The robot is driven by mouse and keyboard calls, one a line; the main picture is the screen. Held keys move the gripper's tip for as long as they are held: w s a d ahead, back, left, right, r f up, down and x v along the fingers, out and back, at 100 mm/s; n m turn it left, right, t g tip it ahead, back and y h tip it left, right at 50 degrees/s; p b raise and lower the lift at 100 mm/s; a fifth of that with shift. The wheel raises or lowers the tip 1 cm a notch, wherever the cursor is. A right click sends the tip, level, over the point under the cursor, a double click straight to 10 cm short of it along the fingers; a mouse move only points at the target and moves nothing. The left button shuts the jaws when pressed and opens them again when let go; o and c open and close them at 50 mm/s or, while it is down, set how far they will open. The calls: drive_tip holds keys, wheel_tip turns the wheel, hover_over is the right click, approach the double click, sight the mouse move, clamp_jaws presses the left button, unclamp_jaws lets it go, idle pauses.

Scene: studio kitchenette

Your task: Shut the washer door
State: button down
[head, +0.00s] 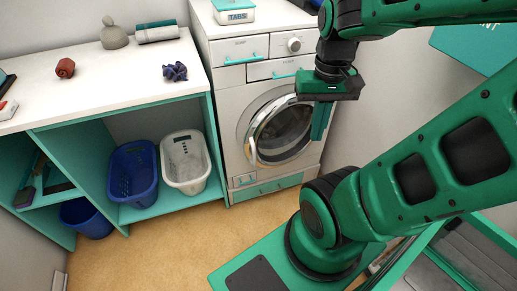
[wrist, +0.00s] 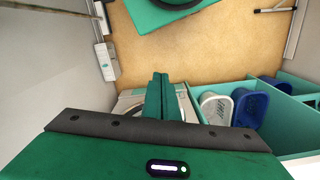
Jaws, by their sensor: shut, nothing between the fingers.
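The white washer (head: 225,85) stands against the back wall in the head view. Its round door (head: 283,131) has dark glass, a chrome ring and a pale handle at its left edge. The door's left edge seems to stand slightly out from the front; how far is hard to tell. My gripper (head: 320,137) is shut and empty, fingers pointing down, in front of the door's right side in the picture. I cannot tell if it touches. In the wrist view the shut fingers of my gripper (wrist: 159,80) hide most of the washer (wrist: 131,100).
A white counter (head: 110,88) with small items adjoins the washer on the left. A blue basket (head: 133,172) and a white basket (head: 185,161) stand beneath it. A box labelled TABS (head: 235,12) is on the washer. Tan floor (head: 175,240) is clear before the shelves.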

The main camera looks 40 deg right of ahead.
drive_tip(key=w+d+f+m+t+y, duration=0.1)
drive_tip(key=w+d+f+m+t, duration=0.15)
drive_tip(key=w+f+m, duration=0.85)
drive_tip(key=w+d+f+m+t+y, duration=0.15)
drive_tip(key=w+d+f+m, duration=0.25)
drive_tip(key=w+f+m, duration=0.7)
drive_tip(key=w+a+f+m, duration=0.1)
drive_tip(key=w+f, duration=0.1)
drive_tip(key=f, duration=0.3)
drive_tip(key=w+a+f+m, duration=0.1)
drive_tip(key=w+a+f, duration=0.1)
drive_tip(key=f, duration=0.3)
drive_tip(key=shift+a+f+h, duration=0.3)
drive_tip(key=shift+f+h, duration=0.1)
drive_tip(key=shift+h, duration=0.05)
drive_tip(key=shift+w, duration=0.1)
